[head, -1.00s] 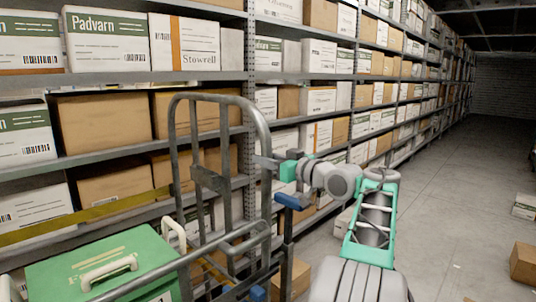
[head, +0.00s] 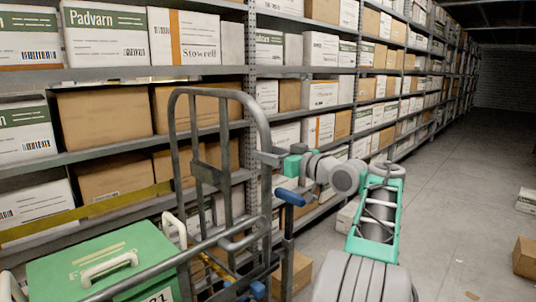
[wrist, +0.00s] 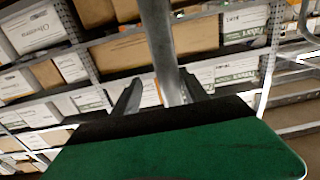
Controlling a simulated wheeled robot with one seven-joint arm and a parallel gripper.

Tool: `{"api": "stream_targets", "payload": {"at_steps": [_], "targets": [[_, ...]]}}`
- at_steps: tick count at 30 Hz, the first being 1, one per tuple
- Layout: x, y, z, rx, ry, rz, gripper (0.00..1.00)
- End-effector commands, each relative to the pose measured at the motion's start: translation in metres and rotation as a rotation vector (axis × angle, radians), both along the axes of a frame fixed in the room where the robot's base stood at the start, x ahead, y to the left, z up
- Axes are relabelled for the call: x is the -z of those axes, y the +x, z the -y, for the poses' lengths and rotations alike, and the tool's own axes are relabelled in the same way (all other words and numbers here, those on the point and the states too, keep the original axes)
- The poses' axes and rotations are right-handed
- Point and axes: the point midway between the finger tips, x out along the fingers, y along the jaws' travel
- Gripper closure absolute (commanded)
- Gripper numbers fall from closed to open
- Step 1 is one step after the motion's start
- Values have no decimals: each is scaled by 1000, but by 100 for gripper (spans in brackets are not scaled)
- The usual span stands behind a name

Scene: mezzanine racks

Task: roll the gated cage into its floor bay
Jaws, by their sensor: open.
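The cage (head: 265,120) is a grey tubular frame with a tall rounded end and a lower rail, at the left and centre of the head view. My gripper (head: 272,157) is beside the upright of that tall end. In the wrist view a grey tube (wrist: 160,45) runs between the two spread fingers of my gripper (wrist: 160,93); I cannot tell whether they touch it. A blue-handled grey post (head: 289,230) stands beside the cage end. A green case (head: 105,258) with white handles sits behind the lower rail. I cannot make out the floor bay or the gate.
Racks (head: 130,75) full of white and brown cartons line the left side and run far back. A yellow bar (head: 100,208) crosses in front of the lower shelves. Cartons (head: 525,258) lie on the floor at the right edge. The aisle floor between is largely clear.

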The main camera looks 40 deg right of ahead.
Motion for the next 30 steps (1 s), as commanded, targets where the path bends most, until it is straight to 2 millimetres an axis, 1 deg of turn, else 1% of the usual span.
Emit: {"api": "stream_targets", "payload": {"at_steps": [3,9,12,25,26,30], "targets": [[1,-21,5,9,-2,0,51],[0,-61,9,7,-2,0,51],[0,-71,8,2,-2,0,51],[-3,-73,6,-3,-2,0,51],[-6,-73,6,-3,-2,0,51],[-34,-73,6,-3,-2,0,51]]}}
